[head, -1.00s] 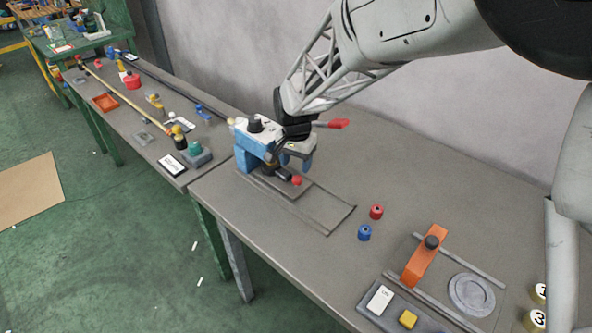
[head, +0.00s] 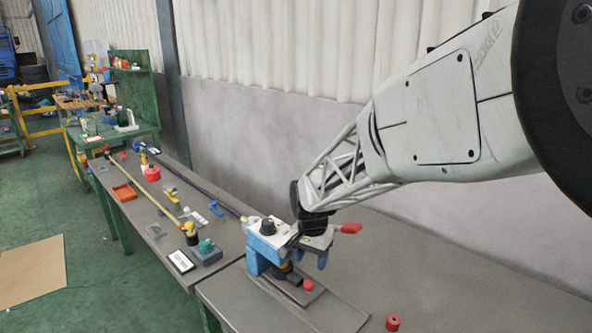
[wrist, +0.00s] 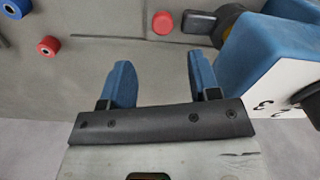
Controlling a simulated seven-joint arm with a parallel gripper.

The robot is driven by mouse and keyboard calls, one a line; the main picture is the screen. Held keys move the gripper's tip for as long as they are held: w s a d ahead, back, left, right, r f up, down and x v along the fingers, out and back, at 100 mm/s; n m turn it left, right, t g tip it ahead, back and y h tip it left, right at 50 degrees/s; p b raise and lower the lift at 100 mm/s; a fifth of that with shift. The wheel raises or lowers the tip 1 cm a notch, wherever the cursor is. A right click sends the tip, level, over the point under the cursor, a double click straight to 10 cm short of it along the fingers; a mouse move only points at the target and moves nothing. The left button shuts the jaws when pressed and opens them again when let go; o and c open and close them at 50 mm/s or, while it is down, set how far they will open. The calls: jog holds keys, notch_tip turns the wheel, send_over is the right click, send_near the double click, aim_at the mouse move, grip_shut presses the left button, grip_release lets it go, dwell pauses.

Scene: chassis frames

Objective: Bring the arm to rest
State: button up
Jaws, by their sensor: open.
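My arm (head: 420,120) reaches in from the upper right of the head view, down to the workbench. My gripper (head: 310,262) is beside a blue and white machine (head: 256,262), at its right. In the wrist view my gripper (wrist: 160,72) shows two blue fingers spread apart with nothing between them. The machine (wrist: 262,60) stands at the right there, close to the right finger. Part of it is hidden behind my gripper in the head view.
A red button (wrist: 162,22) lies beyond the fingers. A red cylinder (head: 393,322) stands on the bench (head: 450,290), right of the machine. A second bench with an orange tray (head: 125,192) and several small parts lies to the left.

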jog(key=s+d+r+n+t, duration=0.1)
jog(key=s+d+r, duration=0.35)
jog(key=s, duration=0.25)
jog(key=s+d+r+n, duration=0.2)
jog(key=s+d+r, duration=0.2)
jog(key=s+r, duration=0.25)
jog(key=s+d+r+n, duration=0.1)
jog(key=s+d, duration=0.1)
jog(key=s, duration=0.6)
jog(key=s+d+r+n+t, duration=0.1)
jog(key=s+d, duration=0.2)
jog(key=s, duration=0.5)
jog(key=shift+s+d+n, duration=0.2)
jog(key=shift+s+n, duration=0.05)
jog(key=shift+n, duration=0.05)
